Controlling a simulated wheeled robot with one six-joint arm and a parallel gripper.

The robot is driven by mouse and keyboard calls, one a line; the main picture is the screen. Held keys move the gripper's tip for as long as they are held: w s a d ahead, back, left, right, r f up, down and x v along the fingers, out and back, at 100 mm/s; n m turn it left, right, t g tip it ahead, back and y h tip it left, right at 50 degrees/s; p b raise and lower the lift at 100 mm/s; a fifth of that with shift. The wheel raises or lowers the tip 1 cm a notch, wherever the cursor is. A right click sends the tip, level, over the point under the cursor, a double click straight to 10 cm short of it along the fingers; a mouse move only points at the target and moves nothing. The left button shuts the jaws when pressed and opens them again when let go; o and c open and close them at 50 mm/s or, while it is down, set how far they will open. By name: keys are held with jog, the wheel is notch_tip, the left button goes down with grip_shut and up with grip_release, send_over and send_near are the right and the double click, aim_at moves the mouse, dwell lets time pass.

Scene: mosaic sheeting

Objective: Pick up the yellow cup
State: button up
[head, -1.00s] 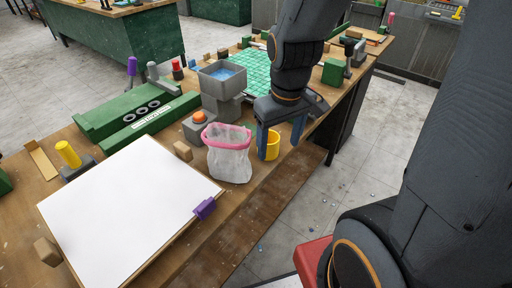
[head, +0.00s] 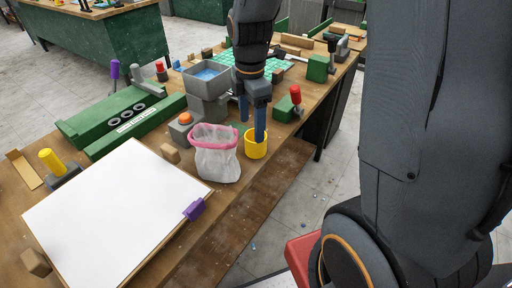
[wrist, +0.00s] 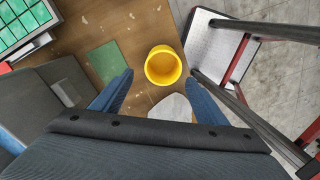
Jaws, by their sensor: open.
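The yellow cup (head: 256,150) stands upright on the wooden bench near its front edge, just right of a clear bag with a pink rim (head: 216,150). In the wrist view the cup (wrist: 163,48) shows its open top, and it looks empty. My gripper (head: 252,130) is open and empty, pointing down above the cup. In the head view one blue finger overlaps the cup's rim; I cannot tell if it touches.
A grey machine with a blue-filled hopper (head: 207,78) stands left of my gripper. A red-knobbed green block (head: 290,104) is to the right, behind the cup. A white board (head: 112,215) covers the bench's near left. The floor lies beyond the front edge.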

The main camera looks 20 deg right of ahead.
aim_at(254, 150)
jog(key=shift+s+d+f+p, duration=0.15)
jog(key=shift+f+p, duration=0.35)
jog(key=shift+f, duration=1.05)
jog(key=shift+s+d+f+p, duration=0.15)
jog(key=shift+f+p, duration=0.3)
jog(key=shift+f, duration=1.05)
jog(key=shift+w, duration=0.1)
jog(key=c, duration=1.1)
